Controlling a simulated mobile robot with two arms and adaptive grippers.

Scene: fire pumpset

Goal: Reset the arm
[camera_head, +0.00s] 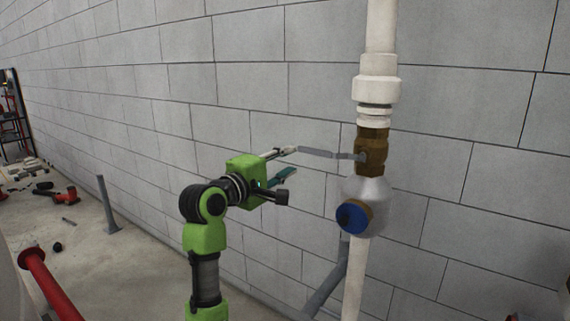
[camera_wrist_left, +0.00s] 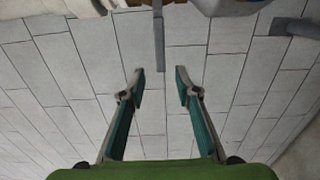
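My left gripper (camera_head: 291,161) is at the end of the green arm in the head view, in front of the block wall. Its two fingers are spread with nothing between them; the left wrist view also shows the open gripper (camera_wrist_left: 160,84). A grey lever handle (camera_head: 318,153) sticks out to the left from a brass valve (camera_head: 371,152) on the white vertical pipe (camera_head: 379,35). In the left wrist view the lever (camera_wrist_left: 159,40) ends just beyond the fingertips, roughly in line with the gap. Contact between lever and fingers cannot be told from the head view. My right gripper is not in view.
A silver fitting with a blue round cap (camera_head: 353,216) sits below the valve. A red pipe (camera_head: 48,285) is at lower left. Red tools (camera_head: 66,196) and a grey post (camera_head: 107,205) are on the floor. A dark shelf (camera_head: 14,120) stands far left.

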